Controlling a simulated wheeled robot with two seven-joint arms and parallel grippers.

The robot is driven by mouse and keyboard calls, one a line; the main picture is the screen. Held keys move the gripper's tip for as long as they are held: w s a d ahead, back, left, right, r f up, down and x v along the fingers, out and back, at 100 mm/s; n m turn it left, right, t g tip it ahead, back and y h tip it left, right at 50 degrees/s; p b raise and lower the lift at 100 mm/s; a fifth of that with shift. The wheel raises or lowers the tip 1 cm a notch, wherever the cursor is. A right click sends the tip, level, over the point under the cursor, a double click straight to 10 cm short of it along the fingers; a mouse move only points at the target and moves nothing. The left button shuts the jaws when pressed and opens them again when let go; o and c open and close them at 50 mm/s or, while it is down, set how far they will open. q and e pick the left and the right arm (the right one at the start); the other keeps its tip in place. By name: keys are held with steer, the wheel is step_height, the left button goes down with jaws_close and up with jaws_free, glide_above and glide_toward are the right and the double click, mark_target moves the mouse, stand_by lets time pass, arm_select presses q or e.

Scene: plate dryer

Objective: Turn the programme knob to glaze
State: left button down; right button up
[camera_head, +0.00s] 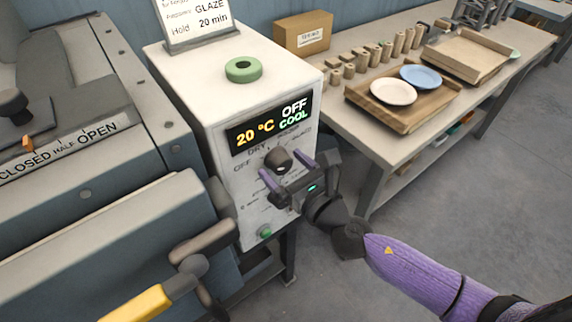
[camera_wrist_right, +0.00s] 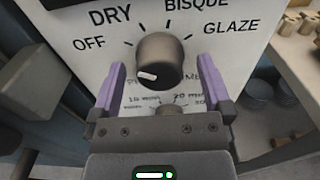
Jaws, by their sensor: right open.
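The programme knob (camera_head: 278,160) is a dark round knob on the white control box's front panel. The wrist view shows the knob (camera_wrist_right: 160,60) with OFF, DRY, BISQUE and GLAZE printed around it. Its pale mark sits at the lower left of its face, on the OFF side. My right gripper (camera_head: 286,169) is open, with one purple finger on each side of the knob. In the wrist view gaps show between the fingers and the knob. The display (camera_head: 270,125) reads 20 °C, OFF, COOL. My left gripper is not seen.
A smaller knob (camera_wrist_right: 168,108) sits below the programme knob, partly hidden by my gripper. A yellow-handled dark bar (camera_head: 140,302) is at lower left. A bench with plates stands right.

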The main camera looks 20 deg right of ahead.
steer(key=c, duration=1.3)
